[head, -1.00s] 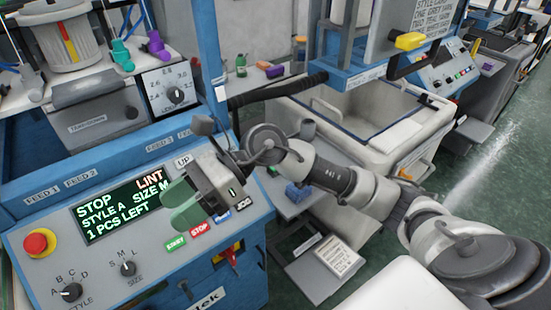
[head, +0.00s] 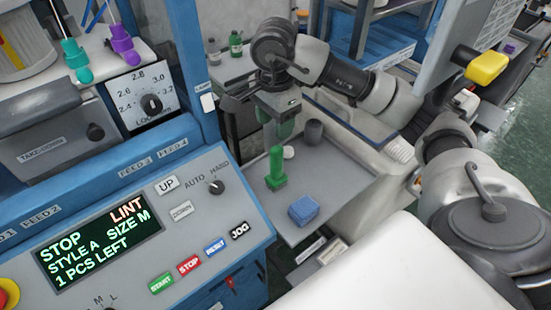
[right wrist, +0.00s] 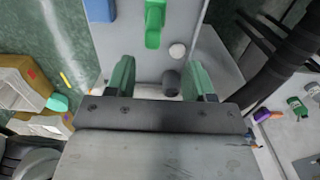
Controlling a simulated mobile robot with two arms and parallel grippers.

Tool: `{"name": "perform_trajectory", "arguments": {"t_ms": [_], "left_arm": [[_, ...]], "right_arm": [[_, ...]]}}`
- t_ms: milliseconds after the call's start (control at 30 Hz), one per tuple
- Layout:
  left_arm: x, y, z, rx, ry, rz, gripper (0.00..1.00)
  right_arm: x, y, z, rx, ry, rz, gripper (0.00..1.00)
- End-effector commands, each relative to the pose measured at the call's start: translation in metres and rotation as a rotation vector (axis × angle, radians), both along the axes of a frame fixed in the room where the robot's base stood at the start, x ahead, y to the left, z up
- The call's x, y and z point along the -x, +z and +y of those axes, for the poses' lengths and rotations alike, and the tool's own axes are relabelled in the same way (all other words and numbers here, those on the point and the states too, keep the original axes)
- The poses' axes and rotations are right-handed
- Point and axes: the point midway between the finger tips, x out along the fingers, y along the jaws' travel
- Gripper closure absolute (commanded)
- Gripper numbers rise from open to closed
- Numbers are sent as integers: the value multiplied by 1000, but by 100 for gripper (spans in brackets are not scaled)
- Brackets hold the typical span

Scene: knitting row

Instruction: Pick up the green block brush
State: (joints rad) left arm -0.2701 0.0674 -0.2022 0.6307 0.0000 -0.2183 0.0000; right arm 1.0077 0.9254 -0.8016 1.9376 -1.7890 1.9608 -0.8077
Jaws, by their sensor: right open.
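In the right wrist view the green brush (right wrist: 154,22) shows at the top centre, beyond the fingertips. My right gripper (head: 277,130) is above and behind the brush in the head view, pointing down. In the right wrist view my right gripper (right wrist: 158,75) has its two green fingers wide apart with nothing between them. My left gripper is not in view.
A blue block (head: 303,209) lies on the tray in front of the brush. A dark grey cup (head: 314,131) and a small white round item (head: 288,152) stand behind it. The blue control panel (head: 140,230) borders the tray on the left.

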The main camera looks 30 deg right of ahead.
Motion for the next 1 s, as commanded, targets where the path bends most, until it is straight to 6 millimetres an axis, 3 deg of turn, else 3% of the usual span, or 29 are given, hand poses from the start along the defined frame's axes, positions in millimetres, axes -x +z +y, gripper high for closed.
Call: {"name": "perform_trajectory", "arguments": {"t_ms": [200,333,467,700,1000], "left_arm": [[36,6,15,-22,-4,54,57],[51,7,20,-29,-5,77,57],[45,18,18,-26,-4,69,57],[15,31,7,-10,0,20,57],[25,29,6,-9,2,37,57]], "right_arm": [[1,-32,0,-1,0,3,47],[1,-40,0,-2,0,3,47],[3,-53,-2,-2,0,6,47],[3,-86,-2,-4,1,2,47],[2,-91,-2,-2,2,-1,50]]}}
